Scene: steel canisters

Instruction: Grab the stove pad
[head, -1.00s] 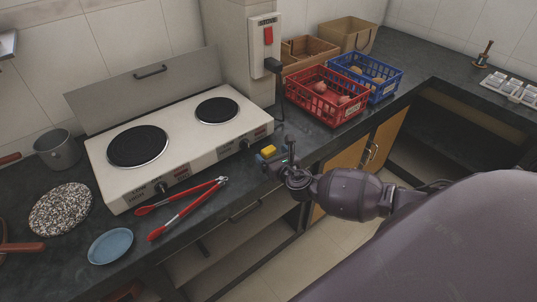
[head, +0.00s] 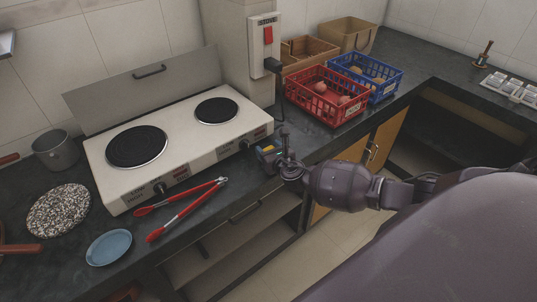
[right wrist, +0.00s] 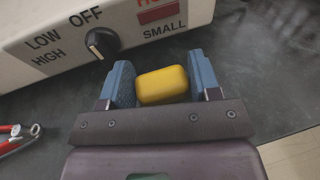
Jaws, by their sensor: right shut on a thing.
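The stove pad looks like a small yellow block with rounded corners. It lies on the dark counter just in front of the right end of the two-plate stove. In the head view the yellow pad (head: 267,150) is partly covered by my right gripper (head: 270,155). In the right wrist view the pad (right wrist: 162,85) sits between the two blue fingers of my right gripper (right wrist: 163,82), which is shut on it. My left gripper is not in view.
The white stove (head: 180,150) stands right behind the pad, its knob (right wrist: 102,43) close to the left finger. Red tongs (head: 185,208) lie to the left. A red basket (head: 328,95) and a blue basket (head: 366,76) stand behind to the right. The counter's front edge is near.

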